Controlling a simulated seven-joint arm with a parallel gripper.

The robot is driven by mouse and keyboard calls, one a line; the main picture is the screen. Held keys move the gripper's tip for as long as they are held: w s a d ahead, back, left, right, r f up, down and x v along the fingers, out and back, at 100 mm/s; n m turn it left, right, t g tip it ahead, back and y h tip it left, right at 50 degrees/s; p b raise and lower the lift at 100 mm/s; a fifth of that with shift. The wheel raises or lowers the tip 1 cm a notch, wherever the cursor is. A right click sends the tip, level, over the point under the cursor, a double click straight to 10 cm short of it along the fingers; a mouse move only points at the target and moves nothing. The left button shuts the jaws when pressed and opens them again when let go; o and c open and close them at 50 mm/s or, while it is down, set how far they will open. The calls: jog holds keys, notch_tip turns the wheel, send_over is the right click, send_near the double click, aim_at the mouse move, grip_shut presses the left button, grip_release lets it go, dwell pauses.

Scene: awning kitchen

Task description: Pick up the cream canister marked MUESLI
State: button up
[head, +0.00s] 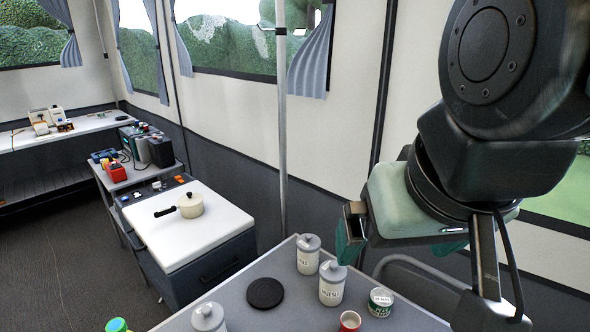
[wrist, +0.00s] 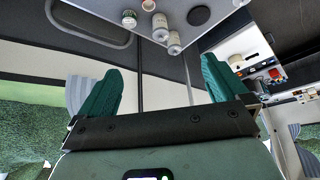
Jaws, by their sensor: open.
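The cream canister marked MUESLI (head: 332,287) stands upright on the grey table (head: 232,295), with a knobbed lid. It also shows small near the top of the wrist view (wrist: 160,28). A similar lidded canister (head: 307,257) stands just behind it to the left, its lettering too small to read surely. My gripper (head: 398,245), with teal fingers, is above and to the right of the MUESLI canister, apart from it. In the wrist view my gripper (wrist: 161,65) has its two fingers spread wide with nothing between them.
A green-and-white can (head: 380,302) stands close right of the MUESLI canister, and a red cup (head: 349,321) in front. A black disc (head: 265,293) lies to the left. Another canister (head: 208,318) is at the front left. A tent pole (head: 282,130) rises behind the table.

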dwell(0.4)
jog(key=n+g+h, duration=0.2)
jog(key=n+h, duration=1.1)
jog(key=n, duration=0.2)
send_over(324, 286)
jog(key=s, duration=0.7)
notch_tip(324, 286, down, 27)
jog(key=w+a+f+n+t, duration=0.1)
jog(key=f+n+t, duration=0.2)
jog(key=f, duration=0.1)
jog(key=w+a+f+n+t, duration=0.1)
jog(key=f+n+t, duration=0.1)
jog(key=f+n, duration=0.2)
jog(key=w+a+f+n+t, duration=0.1)
jog(key=a+f+n+t, duration=0.1)
jog(key=f+n+t, duration=0.1)
notch_tip(324, 286, down, 2)
jog(key=shift+w+a+f+n+t, duration=0.15)
jog(key=shift+n+t, duration=0.15)
jog(key=shift+n, duration=0.3)
jog(key=x, duration=0.8)
jog(key=r+x, duration=0.1)
jog(key=x, duration=0.1)
jog(key=shift+w+d+r, duration=0.1)
jog(key=shift+w+d, duration=0.1)
jog(key=shift+d, duration=0.2)
jog(key=shift+c, duration=0.5)
